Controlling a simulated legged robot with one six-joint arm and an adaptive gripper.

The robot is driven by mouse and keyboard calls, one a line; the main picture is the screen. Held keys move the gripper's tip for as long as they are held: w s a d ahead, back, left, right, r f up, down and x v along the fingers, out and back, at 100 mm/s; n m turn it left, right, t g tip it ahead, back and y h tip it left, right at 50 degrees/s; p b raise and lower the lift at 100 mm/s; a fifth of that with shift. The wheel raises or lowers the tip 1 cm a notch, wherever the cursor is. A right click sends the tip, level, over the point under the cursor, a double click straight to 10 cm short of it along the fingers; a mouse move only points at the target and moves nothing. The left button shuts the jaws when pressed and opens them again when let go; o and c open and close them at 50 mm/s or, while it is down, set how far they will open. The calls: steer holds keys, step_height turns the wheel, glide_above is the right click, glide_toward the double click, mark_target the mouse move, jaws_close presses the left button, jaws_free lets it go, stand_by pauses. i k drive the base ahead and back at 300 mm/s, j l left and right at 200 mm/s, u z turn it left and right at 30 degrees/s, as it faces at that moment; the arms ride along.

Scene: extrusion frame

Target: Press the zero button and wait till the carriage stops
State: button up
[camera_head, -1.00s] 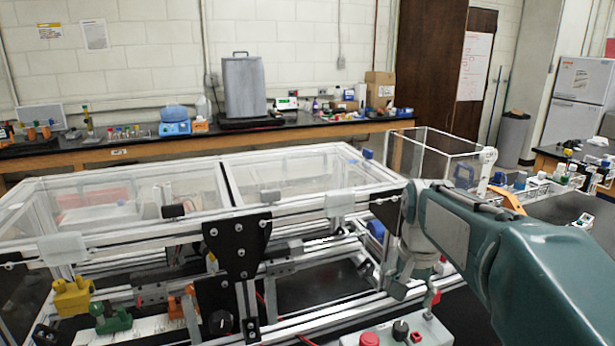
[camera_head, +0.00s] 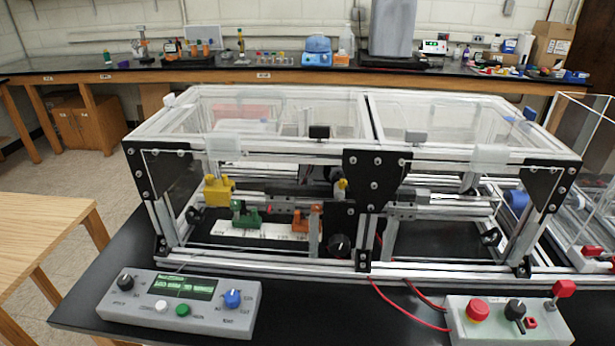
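A grey control box (camera_head: 150,318) sits on the black table at the front left. It has a lit green display (camera_head: 183,288), a black knob (camera_head: 125,282), a white button (camera_head: 161,306), a green button (camera_head: 183,310) and a blue knob (camera_head: 232,298). Its labels are too small to read, so I cannot tell which button is zero. Inside the extrusion frame (camera_head: 290,264), a yellow block (camera_head: 218,190), a green block (camera_head: 244,215) and an orange block (camera_head: 301,222) stand near a white scale. I cannot tell which part is the carriage. My gripper is out of view.
A second grey box (camera_head: 490,333) at the front right has a red button (camera_head: 477,310), a black knob (camera_head: 515,309) and a red lever (camera_head: 563,289). Red cables (camera_head: 400,305) run to it. A wooden table (camera_head: 40,235) stands at the left, with open floor behind it.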

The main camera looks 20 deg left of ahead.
mark_target(161, 306)
steer(key=u, duration=2.2)
